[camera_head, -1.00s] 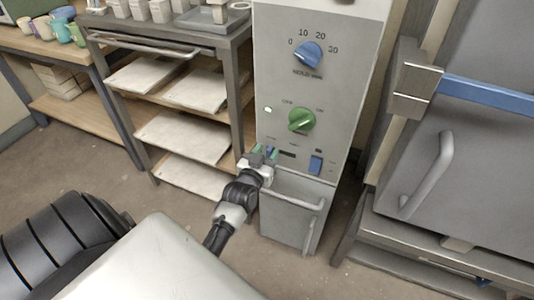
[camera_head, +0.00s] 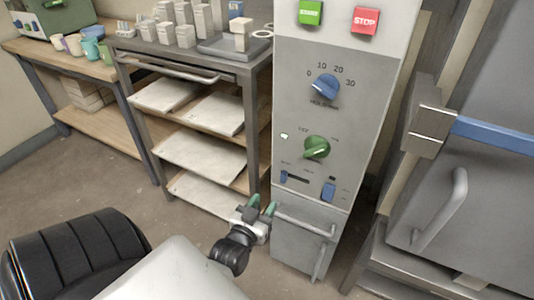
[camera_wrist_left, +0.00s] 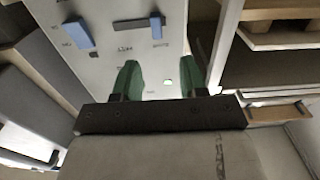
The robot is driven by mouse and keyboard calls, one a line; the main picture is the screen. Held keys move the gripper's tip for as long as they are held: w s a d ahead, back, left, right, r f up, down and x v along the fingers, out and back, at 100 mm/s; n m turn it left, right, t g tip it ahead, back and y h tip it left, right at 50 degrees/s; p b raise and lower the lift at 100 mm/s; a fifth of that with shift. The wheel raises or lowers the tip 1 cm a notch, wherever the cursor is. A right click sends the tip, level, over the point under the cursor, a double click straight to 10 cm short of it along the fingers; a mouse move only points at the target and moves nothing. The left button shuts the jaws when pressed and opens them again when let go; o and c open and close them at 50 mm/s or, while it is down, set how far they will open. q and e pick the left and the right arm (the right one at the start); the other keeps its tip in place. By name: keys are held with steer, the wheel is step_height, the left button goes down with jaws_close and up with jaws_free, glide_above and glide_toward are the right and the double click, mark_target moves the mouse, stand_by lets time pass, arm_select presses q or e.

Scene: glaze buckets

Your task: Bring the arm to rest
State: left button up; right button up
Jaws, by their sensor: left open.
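My left gripper (camera_head: 262,206) is open and empty, its two green fingertips apart. In the head view it is low, in front of the gap between the shelf rack and the grey control cabinet (camera_head: 340,120), left of the cabinet's lower handle. The panel carries a blue slider (camera_head: 284,176), a blue switch (camera_head: 328,191), a green knob (camera_head: 316,147) and a blue dial (camera_head: 325,87). My right gripper is not in view.
A rack (camera_head: 190,55) with pale boards stands left of the cabinet, with small blocks on top. A bar handle (camera_head: 305,220) sticks out from the cabinet's lower door. A large grey door (camera_head: 470,180) with a handle is at the right. The floor (camera_head: 70,185) at the left is clear.

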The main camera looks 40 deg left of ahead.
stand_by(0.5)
